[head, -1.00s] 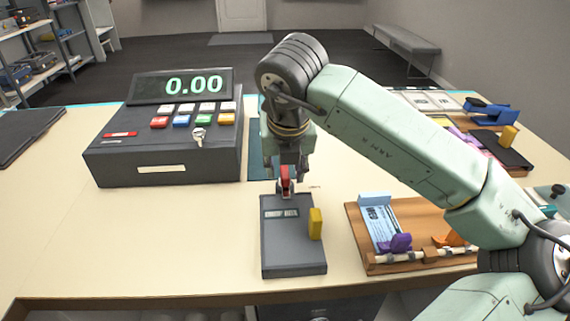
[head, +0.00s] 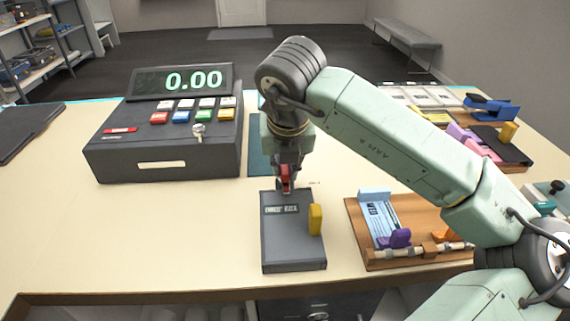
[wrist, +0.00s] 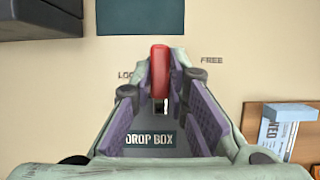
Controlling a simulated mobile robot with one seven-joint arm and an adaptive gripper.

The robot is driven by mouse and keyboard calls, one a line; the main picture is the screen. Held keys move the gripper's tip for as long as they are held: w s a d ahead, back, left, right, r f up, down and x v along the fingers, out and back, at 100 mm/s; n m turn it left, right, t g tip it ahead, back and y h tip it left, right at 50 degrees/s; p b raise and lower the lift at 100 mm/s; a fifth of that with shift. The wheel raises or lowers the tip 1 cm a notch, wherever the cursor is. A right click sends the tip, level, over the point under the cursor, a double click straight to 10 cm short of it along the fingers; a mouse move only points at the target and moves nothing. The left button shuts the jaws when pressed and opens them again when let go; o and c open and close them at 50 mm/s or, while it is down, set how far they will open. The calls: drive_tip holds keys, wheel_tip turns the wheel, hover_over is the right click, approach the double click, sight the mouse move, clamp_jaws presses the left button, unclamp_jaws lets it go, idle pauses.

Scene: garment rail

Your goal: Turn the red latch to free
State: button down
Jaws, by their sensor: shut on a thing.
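The red latch (head: 286,173) is at the far end of the grey drop box (head: 288,245). In the wrist view the red latch (wrist: 160,68) stands between the purple-padded fingers of my gripper (wrist: 163,92), pointing toward the top of the picture. My gripper (head: 287,182) is shut on it. The FREE mark (wrist: 212,61) is printed to the right of the latch. A lock mark (wrist: 125,75) on the left is partly hidden by a finger. The latch lies between the two marks.
The cash register (head: 165,140) stands to the left and behind. A yellow tab (head: 315,220) rises from the drop box's right side. A wooden board (head: 415,215) with a blue card lies to the right. The counter left of the drop box is clear.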

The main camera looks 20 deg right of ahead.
drive_tip(key=shift+f+b, duration=0.1)
drive_tip(key=shift+b, duration=0.25)
drive_tip(key=shift+d+f+n+b, duration=0.1)
drive_tip(key=shift+n+b, duration=0.5)
drive_tip(key=shift+b, duration=0.1)
drive_tip(key=shift+n+y+b, duration=0.7)
drive_tip(key=shift+n+b, duration=0.5)
drive_tip(key=shift+b, duration=0.05)
drive_tip(key=n+y+b, duration=0.1)
drive_tip(key=n, duration=0.1)
drive_tip(key=n+b, duration=0.1)
drive_tip(key=n, duration=0.1)
drive_tip(key=shift+d+n+y, duration=0.2)
drive_tip(key=shift+n+y, duration=0.1)
drive_tip(key=shift+y, duration=0.1)
drive_tip(key=n, duration=0.1)
drive_tip(key=n+y, duration=0.1)
drive_tip(key=n, duration=0.1)
drive_tip(key=n+g, duration=0.1)
drive_tip(key=shift+w+d+r, duration=0.1)
drive_tip(key=shift+w+r, duration=0.05)
drive_tip(key=shift+r, duration=0.1)
drive_tip(key=n+g, duration=0.1)
drive_tip(key=n, duration=0.2)
drive_tip(key=n+y, duration=0.1)
drive_tip(key=n, duration=0.1)
drive_tip(key=shift+w+d+n+g, duration=0.1)
drive_tip(key=shift+w+n+g, duration=0.05)
drive_tip(key=shift+n+g, duration=0.25)
